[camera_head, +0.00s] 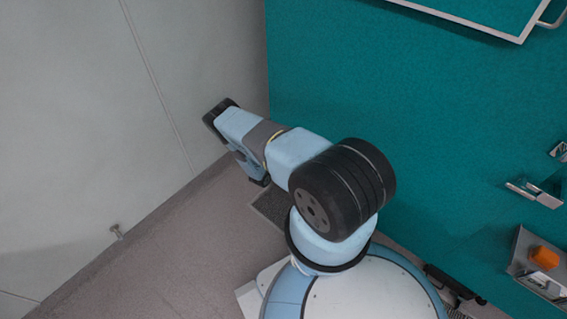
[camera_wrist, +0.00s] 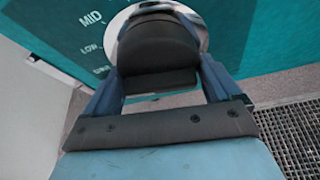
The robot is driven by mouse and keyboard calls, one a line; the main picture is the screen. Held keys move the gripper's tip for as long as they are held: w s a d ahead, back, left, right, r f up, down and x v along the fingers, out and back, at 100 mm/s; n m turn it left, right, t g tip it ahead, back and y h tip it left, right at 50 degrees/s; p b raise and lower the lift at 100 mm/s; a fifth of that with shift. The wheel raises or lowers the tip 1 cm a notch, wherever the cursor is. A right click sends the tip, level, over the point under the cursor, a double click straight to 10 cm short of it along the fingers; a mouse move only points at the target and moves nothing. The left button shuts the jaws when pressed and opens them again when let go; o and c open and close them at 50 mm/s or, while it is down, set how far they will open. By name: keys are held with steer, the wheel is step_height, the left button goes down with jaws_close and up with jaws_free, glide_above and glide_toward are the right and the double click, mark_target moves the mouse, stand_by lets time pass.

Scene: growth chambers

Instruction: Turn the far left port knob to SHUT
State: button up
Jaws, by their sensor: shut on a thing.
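The port knob (camera_wrist: 157,52) is a dark, rounded grip on a pale metal disc (camera_wrist: 200,27), set in the teal panel. My gripper (camera_wrist: 158,82) is shut on it, with one blue finger on either side. Left of the disc, white lettering reads MID and LOW, with a smaller, blurred word below. My fingers and the knob's own body hide part of the dial, and I cannot tell which mark the knob points to. In the head view my arm reaches to the teal wall's left end, and the knob is hidden there.
A pale grey wall (camera_head: 90,130) stands close on the left, with a small metal fitting (camera_head: 116,233) near its foot. A floor grate (camera_wrist: 285,140) lies below right.

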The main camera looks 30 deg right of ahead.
steer(key=shift+s+d+f+n+g, duration=0.15)
steer(key=shift+s+n+g, duration=0.1)
steer(key=shift+n+g, duration=0.35)
stand_by(0.3)
steer(key=o, duration=0.8)
steer(key=shift+c, duration=0.2)
steer(key=shift+a+r, duration=0.2)
steer(key=shift+a, duration=0.2)
steer(key=v, duration=1.3)
steer(key=shift+f, duration=0.2)
steer(key=shift+a, duration=0.1)
